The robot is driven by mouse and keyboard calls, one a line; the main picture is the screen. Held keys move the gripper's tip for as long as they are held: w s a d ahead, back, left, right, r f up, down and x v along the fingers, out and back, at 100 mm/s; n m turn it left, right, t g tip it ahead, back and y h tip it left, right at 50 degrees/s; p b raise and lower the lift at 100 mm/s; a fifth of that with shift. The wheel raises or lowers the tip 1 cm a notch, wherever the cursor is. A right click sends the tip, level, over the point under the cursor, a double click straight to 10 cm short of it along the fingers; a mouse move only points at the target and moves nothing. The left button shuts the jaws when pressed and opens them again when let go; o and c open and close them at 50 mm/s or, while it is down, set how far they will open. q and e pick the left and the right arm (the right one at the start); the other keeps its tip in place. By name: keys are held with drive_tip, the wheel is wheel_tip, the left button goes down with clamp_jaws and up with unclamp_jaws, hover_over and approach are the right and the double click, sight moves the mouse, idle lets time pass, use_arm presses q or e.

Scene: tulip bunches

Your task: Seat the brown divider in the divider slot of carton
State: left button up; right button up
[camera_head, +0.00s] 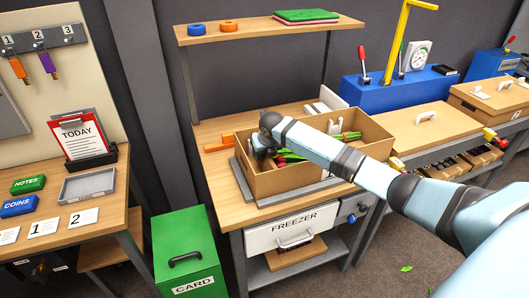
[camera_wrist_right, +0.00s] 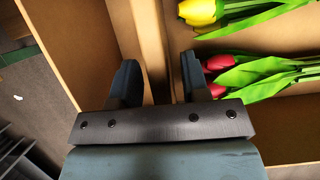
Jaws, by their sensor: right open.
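The open brown carton (camera_head: 300,180) stands on the wooden bench, with tulips (camera_head: 290,157) inside. My right gripper (camera_head: 262,150) is at the carton's left end, pointing down into it. In the right wrist view my right gripper (camera_wrist_right: 159,62) is open, its fingers on either side of an upright brown strip (camera_wrist_right: 152,35) that looks like the divider. A bare part of the carton lies left of the strip; yellow and red tulips (camera_wrist_right: 205,12) lie right of it. The strip's lower edge is hidden, so I cannot tell whether it sits in the slot. My left gripper is out of view.
A shelf (camera_head: 265,30) with tape rolls stands above the bench at the back. A drawer marked FREEZER (camera_head: 297,232) is below the carton. A green CARD box (camera_head: 187,255) stands at the front left. The bench's left part is mostly clear.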

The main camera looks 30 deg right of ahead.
drive_tip(key=v, duration=1.2)
drive_tip(key=shift+f, duration=0.1)
